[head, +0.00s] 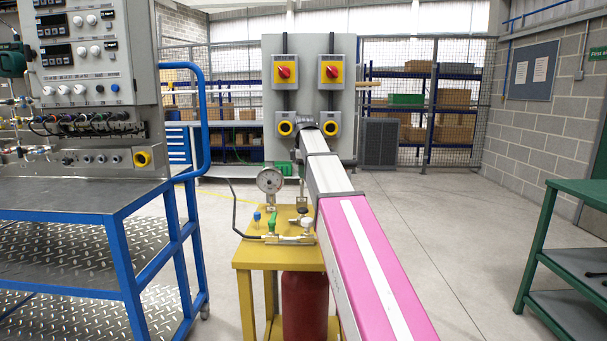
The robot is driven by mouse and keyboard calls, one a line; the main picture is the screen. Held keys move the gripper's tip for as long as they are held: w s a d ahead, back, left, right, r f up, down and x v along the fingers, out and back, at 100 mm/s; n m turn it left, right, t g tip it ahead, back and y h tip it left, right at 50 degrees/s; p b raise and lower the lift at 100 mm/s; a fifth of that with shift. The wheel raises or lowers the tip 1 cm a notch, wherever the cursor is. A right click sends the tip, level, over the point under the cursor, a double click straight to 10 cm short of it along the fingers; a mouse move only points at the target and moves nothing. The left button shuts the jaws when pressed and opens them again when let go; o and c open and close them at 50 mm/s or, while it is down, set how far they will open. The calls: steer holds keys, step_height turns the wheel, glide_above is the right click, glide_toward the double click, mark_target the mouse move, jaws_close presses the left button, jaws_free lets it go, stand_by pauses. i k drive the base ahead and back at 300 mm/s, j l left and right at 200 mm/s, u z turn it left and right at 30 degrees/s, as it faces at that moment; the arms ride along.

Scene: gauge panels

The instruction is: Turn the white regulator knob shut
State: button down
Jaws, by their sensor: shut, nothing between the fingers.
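The white regulator knob (306,222) shows on the small fittings on top of the yellow stand (249,253), just left of my arm. It is small here, and I cannot tell how far it is turned. A round dial gauge (269,180) stands upright behind the fittings; its needle is too small to read. My arm reaches forward from the lower right, over the right side of the stand. My gripper is not clearly visible; the arm's far end hides it or blends with what is behind. I cannot tell whether it touches the knob.
Blue (257,217) and green (272,222) handles sit beside the knob. A red cylinder (304,305) stands under the stand's top. A blue-framed bench (120,240) with a control panel (85,50) is at left, a green table (565,205) at right.

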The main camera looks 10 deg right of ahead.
mark_target(306, 223)
steer(key=k+j, duration=0.8)
